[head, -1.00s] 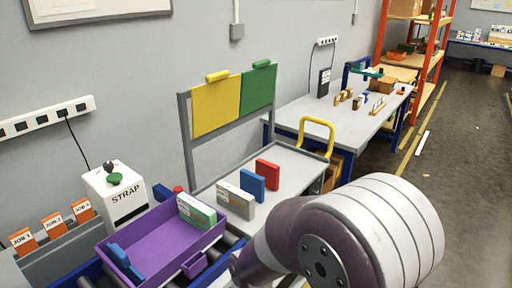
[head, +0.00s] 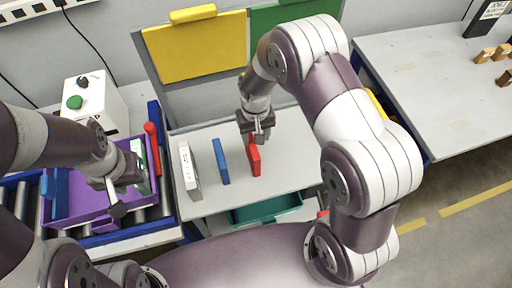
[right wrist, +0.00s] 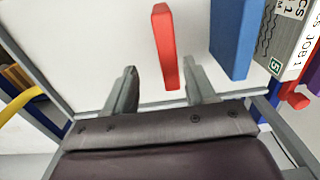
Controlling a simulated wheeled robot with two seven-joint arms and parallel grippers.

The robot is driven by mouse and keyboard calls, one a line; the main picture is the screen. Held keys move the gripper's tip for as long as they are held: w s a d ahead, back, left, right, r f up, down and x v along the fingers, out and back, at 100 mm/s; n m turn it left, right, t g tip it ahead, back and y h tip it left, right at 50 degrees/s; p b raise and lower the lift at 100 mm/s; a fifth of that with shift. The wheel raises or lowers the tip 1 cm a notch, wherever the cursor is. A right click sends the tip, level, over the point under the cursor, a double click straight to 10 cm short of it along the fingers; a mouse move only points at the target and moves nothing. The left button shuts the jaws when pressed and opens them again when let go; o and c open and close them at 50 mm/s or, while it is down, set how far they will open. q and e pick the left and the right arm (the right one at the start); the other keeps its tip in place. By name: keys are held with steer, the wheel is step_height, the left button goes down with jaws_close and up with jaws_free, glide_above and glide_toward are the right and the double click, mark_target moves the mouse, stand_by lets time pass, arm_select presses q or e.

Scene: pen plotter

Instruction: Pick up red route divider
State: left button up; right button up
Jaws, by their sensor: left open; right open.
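The red route divider (head: 254,157) stands upright on the light grey table, the rightmost in a row with a blue divider (head: 221,161) and a white-grey labelled box (head: 189,171). My right gripper (head: 257,136) is above and at the red divider, partly covering its top. In the right wrist view the red divider (right wrist: 165,45) has its near end between the tips of my open right gripper (right wrist: 160,80), with gaps on both sides. My left gripper (head: 118,203) is open over the purple tote (head: 85,205), beside a green-and-white box (head: 139,166).
A yellow panel (head: 180,50) and a green panel (head: 290,14) stand behind the table. A white device with a green button (head: 75,102) is at left. A teal tray (head: 267,209) sits below the table's front edge. Bare table lies right of the red divider.

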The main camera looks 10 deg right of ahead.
mark_target(253, 146)
steer(key=shift+a+f, duration=0.25)
steer(key=shift+f, duration=0.1)
steer(key=f+p, duration=0.1)
steer(key=a+f+p, duration=0.1)
steer(key=shift+s+a+f, duration=0.1)
steer(key=shift+s+f, duration=0.05)
steer(key=shift+f, duration=0.2)
steer(key=shift+d+f, duration=0.25)
steer(key=shift+f, duration=0.8)
steer(key=shift+w+d+f, duration=0.1)
steer(key=shift+w+d, duration=0.1)
steer(key=shift+s+a, duration=0.1)
steer(key=shift+a, duration=0.2)
jaws_close()
arm_select(q)
steer(key=shift+s+a+r, duration=0.1)
steer(key=shift+a+r, duration=0.25)
steer(key=shift+r, duration=0.2)
steer(key=shift+s+a+r, duration=0.1)
steer(key=shift+a+r, duration=0.25)
steer(key=shift+r, duration=0.2)
arm_select(e)
steer(key=shift+d, duration=0.1)
arm_select(q)
steer(key=shift+w+d, duration=0.1)
arm_select(e)
steer(key=shift+d, duration=0.1)
